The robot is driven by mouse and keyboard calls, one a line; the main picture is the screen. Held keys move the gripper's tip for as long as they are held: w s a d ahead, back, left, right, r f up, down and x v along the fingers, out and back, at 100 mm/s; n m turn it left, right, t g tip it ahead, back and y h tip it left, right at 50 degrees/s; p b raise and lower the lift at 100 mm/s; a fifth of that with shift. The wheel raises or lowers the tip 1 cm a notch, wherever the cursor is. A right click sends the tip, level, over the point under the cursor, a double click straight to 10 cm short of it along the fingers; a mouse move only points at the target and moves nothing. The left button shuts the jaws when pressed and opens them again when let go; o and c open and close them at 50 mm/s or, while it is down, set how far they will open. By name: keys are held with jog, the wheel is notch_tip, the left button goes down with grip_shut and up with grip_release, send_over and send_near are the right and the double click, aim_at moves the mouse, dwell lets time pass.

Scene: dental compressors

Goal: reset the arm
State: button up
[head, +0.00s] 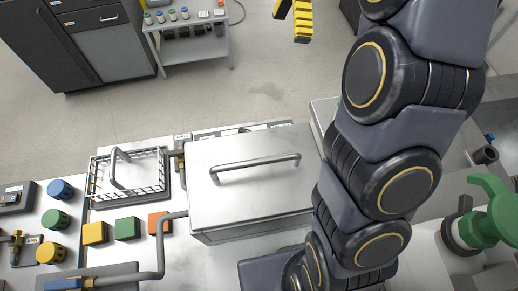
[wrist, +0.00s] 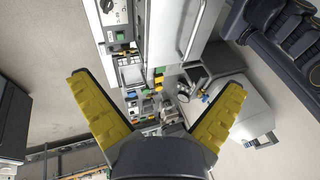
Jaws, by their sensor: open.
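My gripper (wrist: 157,84) is open, with its two yellow-padded fingers spread wide and nothing between them. My arm runs up the right side of the head view and hides part of the bench.
A steel box with a bar handle (head: 250,192) stands on the bench, beside a wire basket (head: 128,178) and yellow, green and orange blocks. A green valve (head: 490,215) is at right. A grey cabinet (head: 100,45) and small cart (head: 188,50) stand beyond open floor.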

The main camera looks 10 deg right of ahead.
jog(key=x, duration=1)
jog(key=shift+r, duration=0.1)
dwell(0.6)
jog(key=v, duration=1)
jog(key=s+a+f+m+t+h, duration=0.1)
jog(key=s+f+m, duration=0.2)
jog(key=s+m, duration=0.5)
jog(key=s+a+f+m+t+h, duration=0.1)
jog(key=s+f+m, duration=0.2)
jog(key=s+m, duration=0.6)
jog(key=s, duration=0.7)
jog(key=shift+a+m, duration=0.2)
jog(key=shift+m, duration=0.1)
